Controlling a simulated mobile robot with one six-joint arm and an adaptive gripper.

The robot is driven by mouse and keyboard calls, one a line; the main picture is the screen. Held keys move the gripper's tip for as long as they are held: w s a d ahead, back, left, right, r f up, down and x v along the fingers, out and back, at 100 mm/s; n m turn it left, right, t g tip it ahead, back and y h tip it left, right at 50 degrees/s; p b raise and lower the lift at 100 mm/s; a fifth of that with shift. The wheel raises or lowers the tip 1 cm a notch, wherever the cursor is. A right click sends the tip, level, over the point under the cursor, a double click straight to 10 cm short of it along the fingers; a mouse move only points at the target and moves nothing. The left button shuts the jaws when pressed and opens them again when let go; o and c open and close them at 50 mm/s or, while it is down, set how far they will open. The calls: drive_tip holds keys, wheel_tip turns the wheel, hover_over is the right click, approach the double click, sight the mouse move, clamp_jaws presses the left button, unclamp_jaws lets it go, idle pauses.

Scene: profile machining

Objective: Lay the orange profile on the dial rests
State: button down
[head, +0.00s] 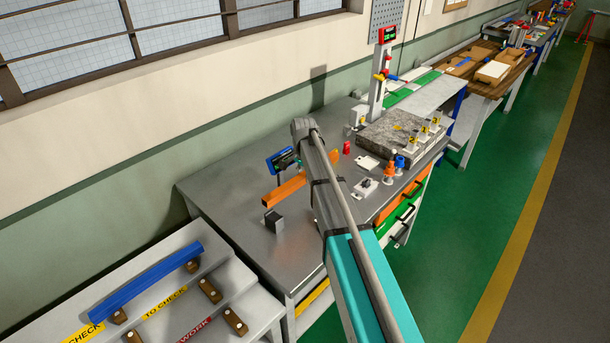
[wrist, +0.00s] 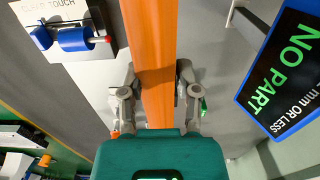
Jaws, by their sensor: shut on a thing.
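The orange profile (head: 286,188) is a long straight bar over the grey bench, passing behind my arm in the head view. In the wrist view the profile (wrist: 150,35) runs from the top edge down between my fingers. My gripper (wrist: 158,96) is shut on it, one finger on each side; my arm hides the gripper in the head view. A dark grey block (head: 273,221) stands on the bench near the profile's left end; I cannot tell if it is a dial rest. A display (wrist: 284,75) reads "NO PART". Whether the profile touches anything below is unclear.
A blue-framed display (head: 281,160) stands behind the profile. A white plate with a blue cylinder (wrist: 75,39) lies left of the profile in the wrist view. A stone slab (head: 395,137) with gauges is farther right. The bench's left part is clear. A blue profile (head: 150,283) lies on the stepped rack.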

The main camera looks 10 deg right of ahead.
drive_tip(key=shift+f+b, duration=3.05)
drive_tip(key=shift+f, duration=0.2)
drive_tip(key=shift+f+b, duration=0.3)
drive_tip(key=shift+c, duration=1.3)
unclamp_jaws()
drive_tip(key=shift+r, duration=0.15)
wheel_tip(320, 180, up, 9)
drive_tip(key=p, duration=0.9)
drive_tip(key=shift+s+f, duration=0.25)
drive_tip(key=shift+s, duration=0.1)
drive_tip(key=s+f+n+b, duration=0.2)
drive_tip(key=s+n, duration=0.3)
drive_tip(key=s, duration=0.9)
drive_tip(key=s+f+n+b, duration=0.3)
drive_tip(key=s+n, duration=0.3)
drive_tip(key=s, duration=0.8)
drive_tip(key=shift+s+f+b, duration=0.2)
drive_tip(key=shift+f+b, duration=0.05)
drive_tip(key=shift+b, duration=0.1)
